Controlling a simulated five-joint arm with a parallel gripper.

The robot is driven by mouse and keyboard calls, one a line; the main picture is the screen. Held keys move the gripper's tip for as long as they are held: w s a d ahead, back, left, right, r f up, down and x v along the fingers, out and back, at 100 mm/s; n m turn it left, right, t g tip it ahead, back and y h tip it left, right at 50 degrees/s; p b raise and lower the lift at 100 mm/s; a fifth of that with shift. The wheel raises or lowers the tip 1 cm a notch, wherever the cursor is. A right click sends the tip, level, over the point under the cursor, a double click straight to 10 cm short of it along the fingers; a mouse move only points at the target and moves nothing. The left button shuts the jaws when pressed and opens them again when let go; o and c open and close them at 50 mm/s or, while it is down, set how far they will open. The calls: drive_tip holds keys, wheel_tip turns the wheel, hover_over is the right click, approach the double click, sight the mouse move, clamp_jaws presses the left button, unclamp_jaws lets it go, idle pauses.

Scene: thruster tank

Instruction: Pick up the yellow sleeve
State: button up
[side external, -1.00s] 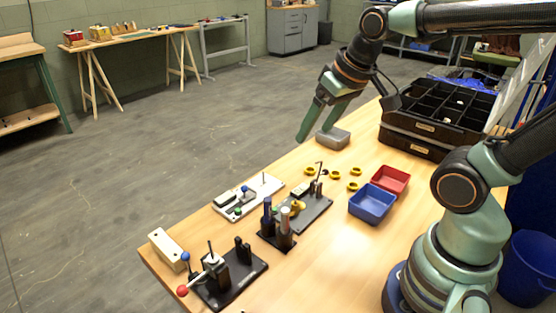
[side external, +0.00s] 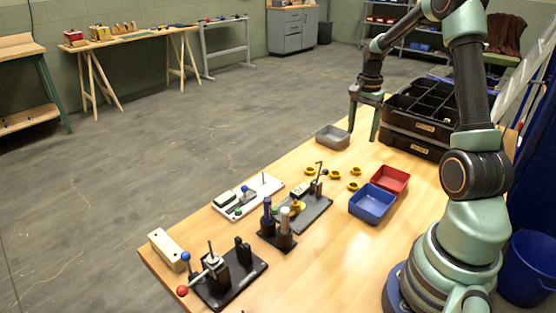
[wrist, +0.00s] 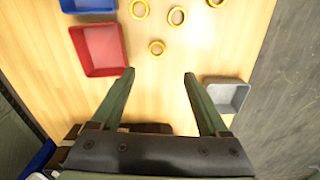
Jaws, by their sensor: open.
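Several yellow sleeves, seen as small yellow rings, lie loose on the wooden table. The one nearest my gripper is a yellow sleeve (side external: 355,171) left of the red tray; it also shows in the wrist view (wrist: 157,47), just beyond the fingertips and between their lines. Other yellow sleeves (side external: 334,175) (side external: 309,171) (side external: 353,186) lie around it; they show along the top of the wrist view (wrist: 176,15) (wrist: 139,9) (wrist: 216,2). My gripper (side external: 363,134) hangs above the far part of the table, fingers down. In the wrist view its fingers (wrist: 158,75) are apart with nothing between them.
A red tray (side external: 390,179), a blue tray (side external: 371,204) and a grey tray (side external: 332,138) flank the sleeves. A black compartment box (side external: 415,145) stands behind. A dark fixture (side external: 312,214) with upright posts stands in front; a white fixture plate (side external: 262,190) lies left.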

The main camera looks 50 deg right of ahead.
drive_tip(key=f, duration=1.2)
drive_tip(key=shift+s+f, duration=0.2)
drive_tip(key=shift+s, duration=0.1)
clamp_jaws()
